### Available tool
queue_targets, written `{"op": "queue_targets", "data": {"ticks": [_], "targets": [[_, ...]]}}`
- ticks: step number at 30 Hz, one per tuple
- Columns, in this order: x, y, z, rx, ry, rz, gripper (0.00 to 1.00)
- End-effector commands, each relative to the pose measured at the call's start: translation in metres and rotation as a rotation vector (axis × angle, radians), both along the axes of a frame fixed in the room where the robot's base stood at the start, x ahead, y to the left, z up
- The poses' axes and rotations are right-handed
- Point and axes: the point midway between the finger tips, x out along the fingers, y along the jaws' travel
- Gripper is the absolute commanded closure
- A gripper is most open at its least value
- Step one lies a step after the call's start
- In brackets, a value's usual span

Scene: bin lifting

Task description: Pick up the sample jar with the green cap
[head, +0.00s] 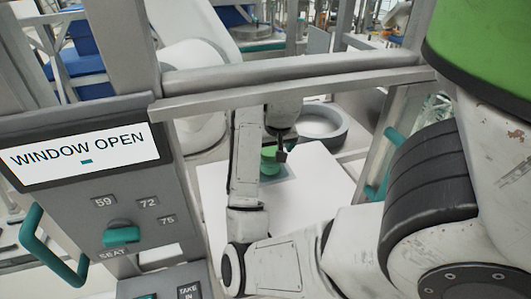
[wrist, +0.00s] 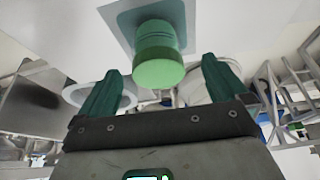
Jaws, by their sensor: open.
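The sample jar with the green cap (wrist: 158,68) stands in the wrist view on a grey-green square pad (wrist: 128,18). In the head view the jar (head: 269,163) is partly hidden by my arm, and the pad (head: 287,172) lies on a white surface. My gripper (wrist: 161,66) is open, with one dark green finger on each side of the jar in the wrist picture. Gaps show between the jar and both fingers. In the head view my gripper (head: 281,150) is beside the jar; I cannot tell its exact depth.
A grey window frame (head: 290,82) crosses above my arm. At the left stands a panel reading "WINDOW OPEN" (head: 82,155), with a teal handle (head: 50,250). The white surface (head: 325,185) is clear around the pad.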

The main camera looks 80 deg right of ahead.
Motion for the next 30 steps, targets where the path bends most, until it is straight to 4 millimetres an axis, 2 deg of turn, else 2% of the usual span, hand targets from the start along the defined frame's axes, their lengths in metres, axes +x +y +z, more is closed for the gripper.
{"op": "queue_targets", "data": {"ticks": [4, 13, 22, 30], "targets": [[0.000, -0.001, -0.003, 0.000, 0.000, 0.001, 0.00], [0.003, -0.011, -0.028, 0.002, 0.002, 0.002, 0.00], [0.007, -0.026, -0.064, 0.002, 0.001, 0.001, 0.00], [0.007, -0.028, -0.070, 0.000, 0.000, 0.000, 0.00]]}}
